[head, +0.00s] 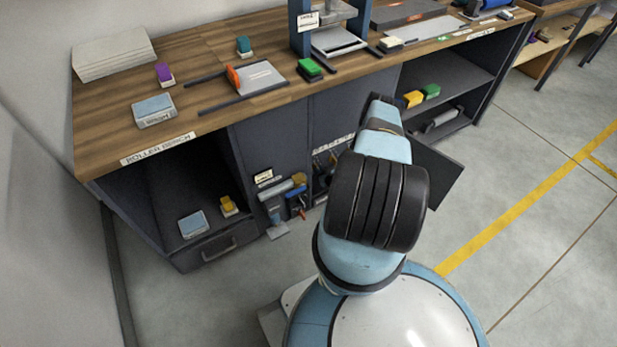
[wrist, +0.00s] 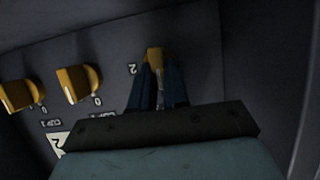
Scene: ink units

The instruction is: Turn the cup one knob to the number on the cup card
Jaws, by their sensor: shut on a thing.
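Three yellow knobs sit in a row on a dark panel (wrist: 200,60) in the wrist view: a left knob (wrist: 16,95), a middle knob (wrist: 78,82) and a right knob (wrist: 154,57). My gripper (wrist: 157,80) is shut on the right knob, with a blue finger on either side. A "2" shows at its left; the rest of its markings are hidden behind my gripper. White cup labels (wrist: 52,123) show below the other two knobs. In the head view my arm hides my gripper and the knobs. I cannot make out the cup card.
A wooden-topped bench (head: 190,60) carries blocks, trays and a press frame. Below it are an open shelf (head: 155,195), tools hanging on the front, and a dark open door panel (head: 438,178) right of my arm. Floor at the right (head: 540,230) is clear.

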